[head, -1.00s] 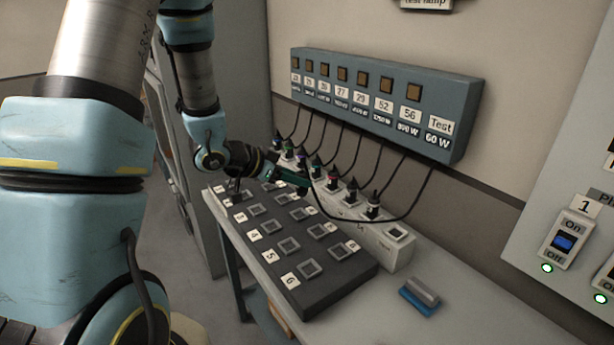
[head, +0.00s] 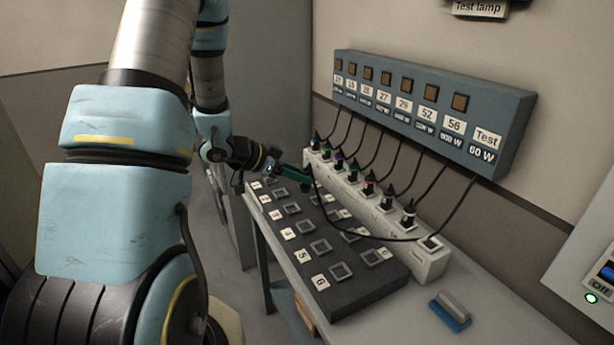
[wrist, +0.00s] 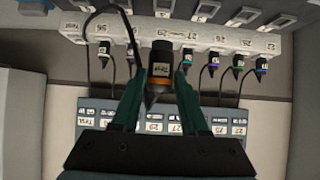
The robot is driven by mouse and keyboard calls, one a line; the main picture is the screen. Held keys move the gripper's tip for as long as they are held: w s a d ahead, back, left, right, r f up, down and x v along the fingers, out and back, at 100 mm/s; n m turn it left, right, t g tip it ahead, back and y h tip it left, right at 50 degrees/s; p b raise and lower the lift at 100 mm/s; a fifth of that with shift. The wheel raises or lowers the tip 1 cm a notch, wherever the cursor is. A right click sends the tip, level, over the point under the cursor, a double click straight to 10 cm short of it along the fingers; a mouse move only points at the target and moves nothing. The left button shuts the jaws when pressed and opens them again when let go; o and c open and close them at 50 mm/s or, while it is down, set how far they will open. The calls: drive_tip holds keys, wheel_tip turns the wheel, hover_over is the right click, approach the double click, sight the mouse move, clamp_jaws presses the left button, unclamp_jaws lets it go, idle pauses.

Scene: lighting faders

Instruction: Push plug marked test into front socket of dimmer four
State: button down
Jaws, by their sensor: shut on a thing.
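My gripper (wrist: 160,92) is shut on a black plug (wrist: 161,62) with an orange band. The plug's white label is too small to read. A cable runs to it from the lower right end of the panel, where the label reads Test. In the head view my gripper (head: 307,184) is above the far part of the dark dimmer block (head: 372,287), beside the white socket strip. The block has rows numbered up to 6, with two square sockets per row. The row 4 label (head: 288,233) and its near socket (head: 302,227) are uncovered and empty.
The white strip (head: 428,262) holds several upright plugs with cables, and its near-end socket is empty. The blue-grey panel (head: 515,125) hangs on the wall above. A blue and grey block (head: 451,311) lies on the table's right part. The Test cable loops over the dimmer block.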

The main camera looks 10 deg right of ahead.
drive_tip(key=shift+f, duration=0.1)
idle(0.4)
drive_tip(key=shift+f+b, duration=3.1)
drive_tip(key=shift+f, duration=1.3)
drive_tip(key=shift+f, duration=0.1)
drive_tip(key=shift+f+b, duration=0.75)
drive_tip(key=shift+f, duration=0.25)
drive_tip(key=shift+a+f+b, duration=0.1)
drive_tip(key=shift+f+b, duration=0.2)
drive_tip(key=shift+f, duration=0.75)
drive_tip(key=shift+c, duration=1.7)
unclamp_jaws()
